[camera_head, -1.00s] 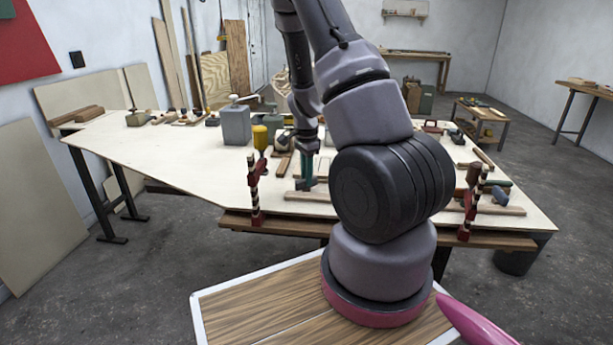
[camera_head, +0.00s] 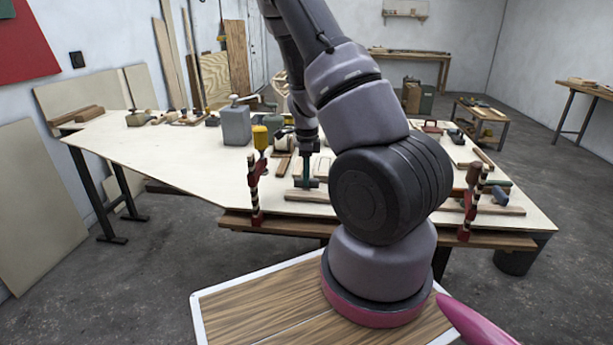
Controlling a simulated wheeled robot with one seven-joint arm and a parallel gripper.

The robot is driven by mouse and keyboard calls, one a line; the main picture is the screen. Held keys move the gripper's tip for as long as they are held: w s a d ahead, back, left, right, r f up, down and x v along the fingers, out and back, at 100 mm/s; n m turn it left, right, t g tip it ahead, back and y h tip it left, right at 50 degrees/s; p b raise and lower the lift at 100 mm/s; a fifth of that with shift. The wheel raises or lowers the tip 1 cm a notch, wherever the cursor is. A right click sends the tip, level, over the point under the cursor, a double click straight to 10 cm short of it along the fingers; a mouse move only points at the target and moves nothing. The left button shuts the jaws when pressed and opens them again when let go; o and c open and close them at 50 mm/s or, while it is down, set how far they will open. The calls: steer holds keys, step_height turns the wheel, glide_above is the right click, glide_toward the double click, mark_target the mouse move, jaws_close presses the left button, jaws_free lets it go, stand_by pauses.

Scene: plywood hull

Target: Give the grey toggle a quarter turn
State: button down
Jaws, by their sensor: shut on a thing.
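My gripper (camera_head: 306,182) points straight down at the near middle of the plywood worktop (camera_head: 190,160). It is shut on a small dark grey-green piece low over the boards, which I take to be the grey toggle. The fingers and the small scale hide most of it, so its angle cannot be read.
A red clamp with a yellow handle (camera_head: 257,175) stands left of my gripper, and another red clamp (camera_head: 472,203) stands at the right front edge. Wooden pieces lie around the gripper. The worktop's left part is mostly clear.

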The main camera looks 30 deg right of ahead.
stand_by(0.4)
steer(key=c, duration=0.8)
jaws_free()
steer(key=shift+o, duration=0.2)
steer(key=shift+r, duration=0.1)
step_height(320, 180, up, 11)
